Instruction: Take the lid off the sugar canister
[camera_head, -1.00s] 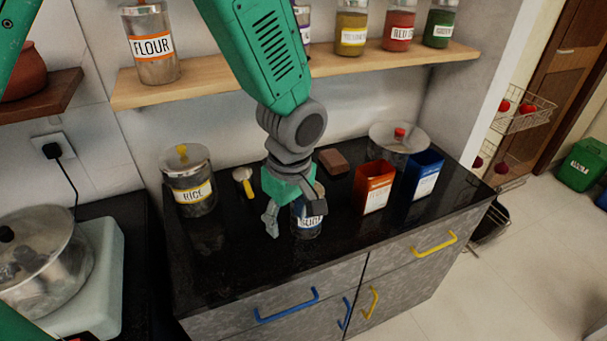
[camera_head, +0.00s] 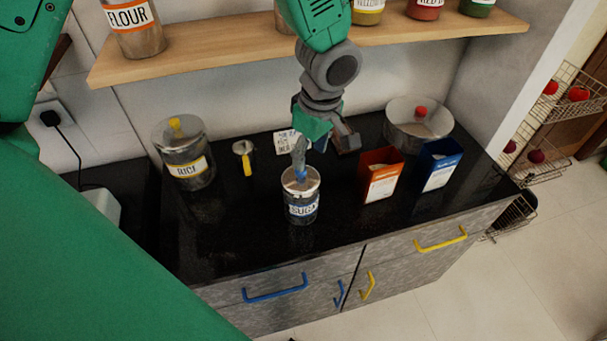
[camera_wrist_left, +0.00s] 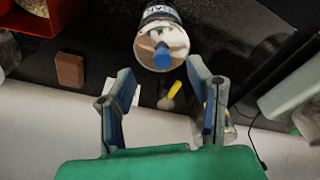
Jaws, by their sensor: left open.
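The sugar canister (camera_head: 302,212) is a glass jar with a blue-and-white label, upright on the black counter. Its metal lid (camera_head: 291,187) with a blue knob (camera_head: 300,173) sits on top. In the left wrist view the canister (camera_wrist_left: 160,12) is at the top centre, with the lid (camera_wrist_left: 150,45) and blue knob (camera_wrist_left: 162,58) facing me. My left gripper (camera_head: 322,147) is just behind and above the lid, one finger overlapping the knob in the head view. In the wrist view its fingers (camera_wrist_left: 165,88) are apart and empty, with the knob beyond their tips. My right gripper is not in view.
A rice canister (camera_head: 187,165) and a yellow-handled scoop (camera_head: 246,160) stand to the left. A red box (camera_head: 380,178), a blue box (camera_head: 438,167) and a lidded pot (camera_head: 418,125) are to the right. A wooden shelf (camera_head: 200,58) hangs behind. The front-left counter is clear.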

